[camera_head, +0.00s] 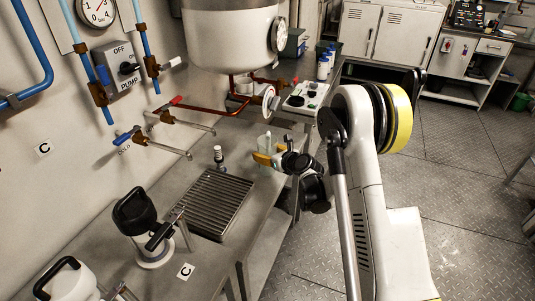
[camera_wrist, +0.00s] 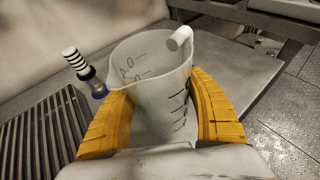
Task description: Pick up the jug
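The jug (camera_wrist: 155,90) is a translucent, pale measuring jug with dark graduation marks and a pale handle at its top right. It stands upright between the yellow fingers of my gripper (camera_wrist: 160,110), one on each side, close against its walls. I cannot tell whether both fingers press on it. In the head view the jug (camera_head: 265,142) shows at the counter's right edge, partly hidden by my gripper (camera_head: 268,157). The jug's base is hidden, so I cannot tell whether it rests on the counter.
A small bottle with a striped top (camera_wrist: 76,62) stands left of the jug, by a slatted drain grate (camera_head: 212,202). Taps (camera_head: 165,145) reach out from the wall. A large white tank (camera_head: 230,35) hangs behind. A black-handled device (camera_head: 150,230) stands front left.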

